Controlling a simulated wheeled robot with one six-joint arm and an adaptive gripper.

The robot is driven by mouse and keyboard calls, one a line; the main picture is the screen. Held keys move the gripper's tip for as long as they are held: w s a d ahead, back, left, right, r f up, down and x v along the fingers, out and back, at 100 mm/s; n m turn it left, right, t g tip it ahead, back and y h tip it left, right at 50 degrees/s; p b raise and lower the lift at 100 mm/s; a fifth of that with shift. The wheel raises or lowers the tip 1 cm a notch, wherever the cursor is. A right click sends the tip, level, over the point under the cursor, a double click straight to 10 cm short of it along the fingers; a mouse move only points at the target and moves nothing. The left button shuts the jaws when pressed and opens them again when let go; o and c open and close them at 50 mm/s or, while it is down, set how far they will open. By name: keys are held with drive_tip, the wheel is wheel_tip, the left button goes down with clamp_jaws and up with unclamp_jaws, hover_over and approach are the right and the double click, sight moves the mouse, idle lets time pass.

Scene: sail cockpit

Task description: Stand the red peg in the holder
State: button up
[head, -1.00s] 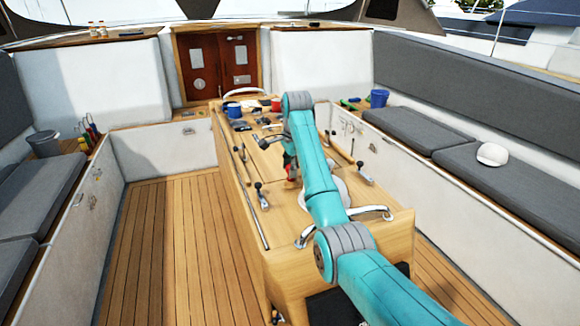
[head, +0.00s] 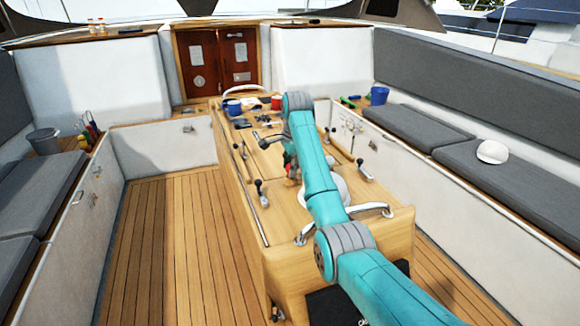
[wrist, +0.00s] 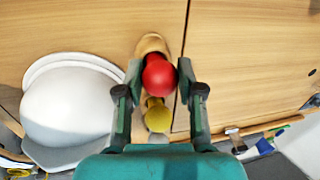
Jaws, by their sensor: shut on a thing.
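The red peg (wrist: 159,78) shows in the wrist view as a round red head between my two fingertips. My gripper (wrist: 160,82) is shut on it. A tan wooden holder (wrist: 151,43) lies under the red peg, with a yellow peg (wrist: 157,118) behind the red one on the gripper side. The red head hides the peg's shaft, so I cannot tell whether it is in a hole or above the holder. In the head view, my gripper (head: 290,162) is small and partly hidden by my arm, over the cockpit table; a bit of red shows there.
A white helmet (wrist: 78,105) sits just left of the holder in the wrist view. The wooden table (head: 285,205) carries levers, a chrome handle (head: 375,210), a blue mug (head: 233,108) and a red mug (head: 276,103) at the far end. Benches flank it.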

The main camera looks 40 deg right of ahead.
idle(0.4)
drive_tip(key=o, duration=1.1)
drive_tip(key=shift+o, duration=0.3)
drive_tip(key=o, duration=0.4)
drive_tip(key=shift+o, duration=0.2)
drive_tip(key=shift+r, duration=0.1)
drive_tip(key=shift+r, duration=3.4)
